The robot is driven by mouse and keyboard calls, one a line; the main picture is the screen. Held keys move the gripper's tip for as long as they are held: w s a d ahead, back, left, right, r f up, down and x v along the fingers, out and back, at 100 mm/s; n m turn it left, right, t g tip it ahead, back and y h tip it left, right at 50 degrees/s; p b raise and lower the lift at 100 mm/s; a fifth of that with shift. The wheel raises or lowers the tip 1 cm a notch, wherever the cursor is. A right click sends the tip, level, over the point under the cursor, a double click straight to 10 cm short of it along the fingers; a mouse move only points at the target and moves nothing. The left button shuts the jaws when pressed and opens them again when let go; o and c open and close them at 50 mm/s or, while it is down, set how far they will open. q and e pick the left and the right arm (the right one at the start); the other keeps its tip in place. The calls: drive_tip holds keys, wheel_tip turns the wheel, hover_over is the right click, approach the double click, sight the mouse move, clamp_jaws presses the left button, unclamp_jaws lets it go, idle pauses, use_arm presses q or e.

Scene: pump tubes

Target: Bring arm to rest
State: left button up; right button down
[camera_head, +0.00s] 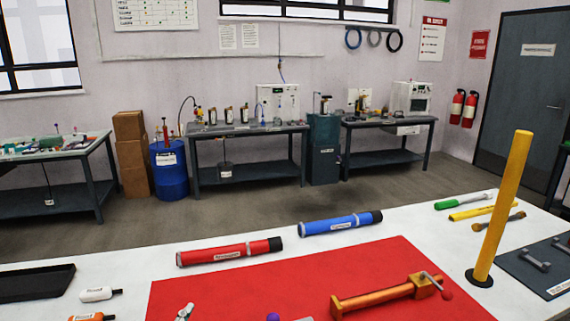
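A red tube (230,252) with a black end cap and a label lies on the white table. A blue tube (340,223) with a dark end cap and a label lies to its right, slightly farther back. A yellow tube (502,210) stands upright but leaning a little right, with a dark base on the table. A copper-orange pump-like part (388,293) with a metal handle lies on the red mat (250,290). Neither of my grippers shows in the head view. The small grey piece (185,312) at the bottom edge is cut off and hard to identify.
A black tray (36,283) is at the left edge, near small white (99,294) and orange (88,317) bottles. A green-handled tool (462,201) lies back right; a dark mat (525,268) holds wrenches. The rear workbenches stand apart across open floor.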

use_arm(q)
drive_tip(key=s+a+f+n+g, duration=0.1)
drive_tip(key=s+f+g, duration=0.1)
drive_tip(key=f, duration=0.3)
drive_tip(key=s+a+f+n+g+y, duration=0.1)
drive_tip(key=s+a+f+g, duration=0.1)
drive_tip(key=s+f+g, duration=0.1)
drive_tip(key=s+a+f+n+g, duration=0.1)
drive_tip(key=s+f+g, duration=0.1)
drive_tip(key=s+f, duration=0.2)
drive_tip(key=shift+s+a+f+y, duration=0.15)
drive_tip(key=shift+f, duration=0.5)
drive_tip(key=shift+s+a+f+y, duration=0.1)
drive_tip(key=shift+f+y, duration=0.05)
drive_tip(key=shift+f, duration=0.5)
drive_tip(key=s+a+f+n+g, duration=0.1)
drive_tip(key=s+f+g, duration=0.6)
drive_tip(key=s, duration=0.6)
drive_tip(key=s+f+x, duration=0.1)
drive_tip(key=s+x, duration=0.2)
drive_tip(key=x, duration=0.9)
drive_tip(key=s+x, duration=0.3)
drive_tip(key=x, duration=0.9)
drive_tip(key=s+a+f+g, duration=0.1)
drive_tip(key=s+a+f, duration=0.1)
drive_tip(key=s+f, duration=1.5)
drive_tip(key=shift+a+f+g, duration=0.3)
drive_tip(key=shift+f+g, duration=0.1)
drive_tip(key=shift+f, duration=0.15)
